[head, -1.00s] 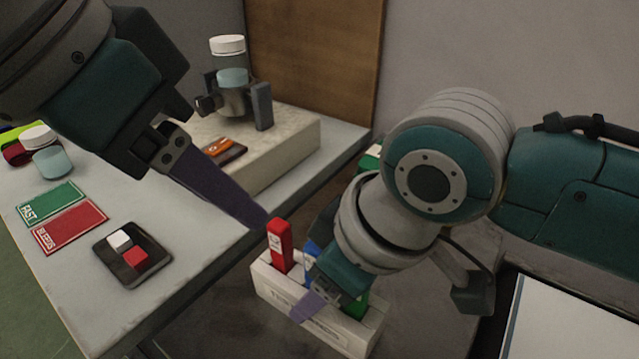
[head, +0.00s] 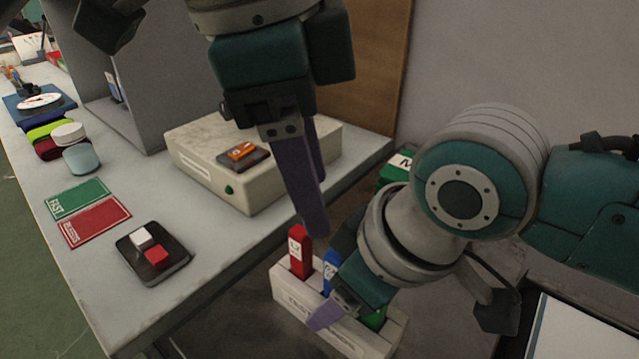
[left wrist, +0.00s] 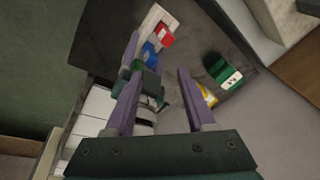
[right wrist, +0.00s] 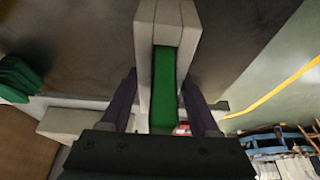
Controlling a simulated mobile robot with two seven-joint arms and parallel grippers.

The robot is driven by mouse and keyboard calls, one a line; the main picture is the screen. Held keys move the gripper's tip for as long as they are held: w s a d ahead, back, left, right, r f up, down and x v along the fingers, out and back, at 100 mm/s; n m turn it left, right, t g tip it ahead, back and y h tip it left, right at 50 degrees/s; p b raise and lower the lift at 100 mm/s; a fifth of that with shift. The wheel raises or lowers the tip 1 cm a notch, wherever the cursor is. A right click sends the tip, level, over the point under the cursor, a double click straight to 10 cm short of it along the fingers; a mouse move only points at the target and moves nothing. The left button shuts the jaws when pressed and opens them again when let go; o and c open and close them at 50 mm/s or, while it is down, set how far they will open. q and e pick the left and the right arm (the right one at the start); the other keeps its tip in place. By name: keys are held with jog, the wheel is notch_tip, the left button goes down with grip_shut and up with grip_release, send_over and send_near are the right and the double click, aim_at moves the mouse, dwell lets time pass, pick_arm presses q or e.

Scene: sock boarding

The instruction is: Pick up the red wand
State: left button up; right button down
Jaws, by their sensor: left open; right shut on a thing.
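The red wand (head: 300,251) stands upright in a white rack (head: 290,293), beside a blue wand (head: 330,272) and a green wand (head: 375,319). It also shows in the left wrist view (left wrist: 165,37). My left gripper (head: 315,207) is open and empty, fingers pointing down, just above and right of the red wand in the head view; no contact shows. My right gripper (head: 326,314) is at the rack's near right end. In the right wrist view its fingers (right wrist: 160,95) lie on both sides of the rack's white walls, with the green wand between them.
A grey table holds a beige box (head: 245,192), a dark tray with a white and a red cube (head: 157,257), and green (head: 75,199) and red (head: 96,221) cards. A green block (head: 396,172) is behind my right arm. A white panel (head: 575,330) lies at lower right.

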aim_at(300, 231)
pick_arm(q)
jog(key=w+f+m+y, duration=0.1)
jog(key=m, duration=0.1)
jog(key=w+f+m+y, duration=0.1)
jog(key=m, duration=0.2)
jog(key=a+f+m+g+y, duration=0.1)
jog(key=m, duration=0.2)
jog(key=shift+w+f, duration=0.4)
jog(key=f, duration=0.5)
jog(key=shift+a, duration=0.2)
grip_shut()
dwell(0.9)
